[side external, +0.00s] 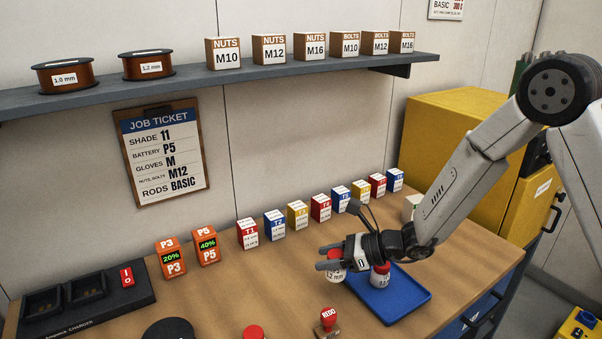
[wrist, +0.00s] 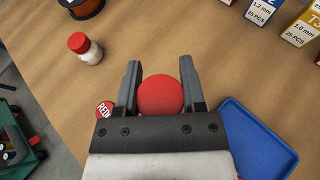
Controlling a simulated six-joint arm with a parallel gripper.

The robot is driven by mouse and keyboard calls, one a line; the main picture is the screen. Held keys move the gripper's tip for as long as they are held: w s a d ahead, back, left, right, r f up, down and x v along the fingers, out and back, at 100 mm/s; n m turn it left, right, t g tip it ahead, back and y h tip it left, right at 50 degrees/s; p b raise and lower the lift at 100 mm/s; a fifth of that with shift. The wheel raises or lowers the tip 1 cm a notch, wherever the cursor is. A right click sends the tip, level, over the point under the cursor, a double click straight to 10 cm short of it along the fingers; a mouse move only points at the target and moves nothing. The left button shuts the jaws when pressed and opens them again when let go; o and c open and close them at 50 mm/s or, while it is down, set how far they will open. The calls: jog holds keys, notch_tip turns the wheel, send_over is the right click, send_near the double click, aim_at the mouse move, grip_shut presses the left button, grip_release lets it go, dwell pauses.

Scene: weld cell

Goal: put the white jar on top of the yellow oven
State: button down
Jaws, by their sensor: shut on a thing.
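My gripper (side external: 323,257) is shut on a jar (side external: 335,274) with a red lid and a white label, at the left edge of the blue tray. In the wrist view its round red lid (wrist: 161,95) sits between the two fingers and hides its body. I cannot tell whether its base clears the table. A second red-lidded jar (side external: 380,278) stands on the tray, partly behind my wrist. A white jar with a red lid (wrist: 88,52) stands apart in the wrist view. The yellow oven (side external: 465,99) stands at the right, its flat top partly behind my arm.
The blue tray (side external: 408,305) lies on the wooden bench. A REDO stamp (side external: 327,322) stands in front. A row of small labelled boxes (side external: 298,214) lines the wall, with orange battery packs (side external: 207,246) and a charger (side external: 85,303) to the left. A shelf (side external: 215,79) hangs above.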

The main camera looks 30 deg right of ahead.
jog(key=shift+r, duration=1)
jog(key=shift+w, duration=0.1)
